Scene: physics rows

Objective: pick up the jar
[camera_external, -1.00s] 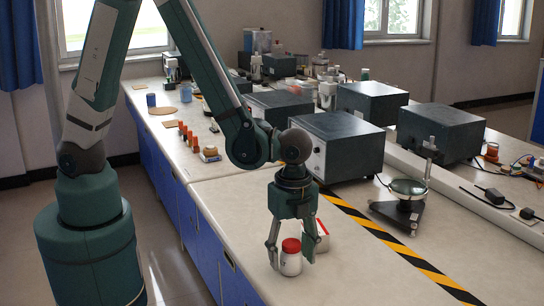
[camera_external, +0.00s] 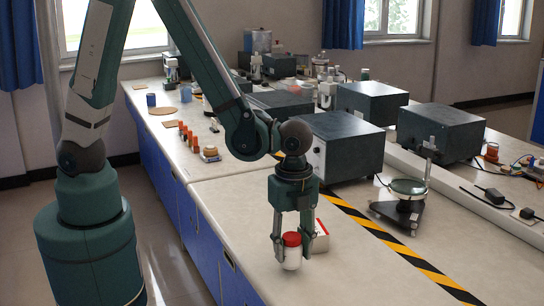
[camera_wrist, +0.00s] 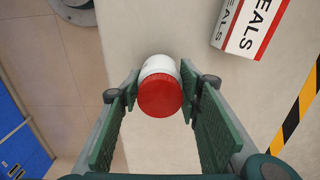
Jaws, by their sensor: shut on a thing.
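The jar (camera_external: 292,257) is white with a red lid and stands upright near the front of the bench top. In the wrist view the jar (camera_wrist: 160,88) sits between the two fingertips, its red lid toward the camera. My gripper (camera_external: 292,252) points down and is shut on the jar, a finger on each side. In the wrist view my gripper (camera_wrist: 160,92) has its green pads against the jar's sides. Whether the jar's base touches the bench is hard to tell.
A white and red box (camera_external: 321,236) lies just right of the jar; its lettering shows in the wrist view (camera_wrist: 250,25). Yellow-black tape (camera_external: 385,238) crosses the bench. A stand with a round plate (camera_external: 408,190) and dark instrument boxes (camera_external: 335,148) are farther back.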

